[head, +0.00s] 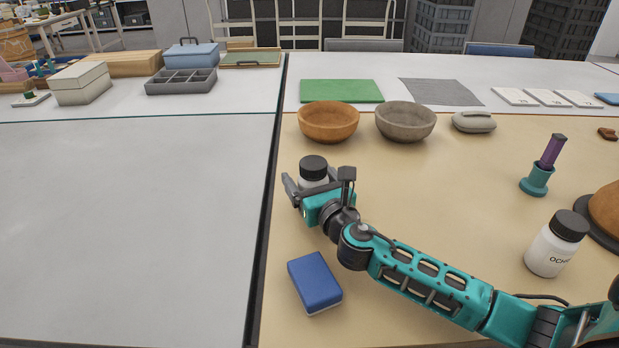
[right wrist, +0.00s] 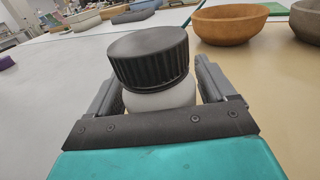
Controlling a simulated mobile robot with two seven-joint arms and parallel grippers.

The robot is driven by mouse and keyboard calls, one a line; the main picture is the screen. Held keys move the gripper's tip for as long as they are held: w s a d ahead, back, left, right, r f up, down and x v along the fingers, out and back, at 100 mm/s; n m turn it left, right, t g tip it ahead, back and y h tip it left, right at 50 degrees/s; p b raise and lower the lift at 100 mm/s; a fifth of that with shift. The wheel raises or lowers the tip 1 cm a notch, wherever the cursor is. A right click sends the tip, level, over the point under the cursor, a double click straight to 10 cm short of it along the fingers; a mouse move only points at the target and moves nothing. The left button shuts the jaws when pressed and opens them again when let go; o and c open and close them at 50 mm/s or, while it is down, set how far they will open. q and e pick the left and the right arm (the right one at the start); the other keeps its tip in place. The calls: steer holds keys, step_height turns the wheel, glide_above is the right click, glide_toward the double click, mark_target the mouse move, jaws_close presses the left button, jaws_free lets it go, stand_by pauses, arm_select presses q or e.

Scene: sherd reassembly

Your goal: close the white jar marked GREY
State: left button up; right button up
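A white jar (right wrist: 160,97) with a black ribbed lid (head: 313,166) stands on the tan mat, and its lid also shows in the right wrist view (right wrist: 150,58). No marking on it is visible, so I cannot read whether it says GREY. The lid is on top of the jar; how tightly it sits I cannot tell. My right gripper (head: 316,183) has its fingers on either side of the jar's body, below the lid. Whether the fingers press on the jar is unclear. My left gripper is not in view.
A second white jar (head: 550,250) with a black lid, marked OCH..., stands at the right. A blue block (head: 315,282) lies in front of my right arm. An orange bowl (head: 328,122) and a grey bowl (head: 405,122) stand behind. The grey table area (head: 130,220) at left is clear.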

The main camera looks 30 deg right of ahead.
steer(key=shift+o, duration=0.8)
steer(key=shift+r, duration=0.3)
steer(key=s, duration=0.8)
steer(key=s+p, duration=0.1)
steer(key=s, duration=0.3)
steer(key=shift+a+f, duration=0.1)
steer(key=shift+a, duration=0.25)
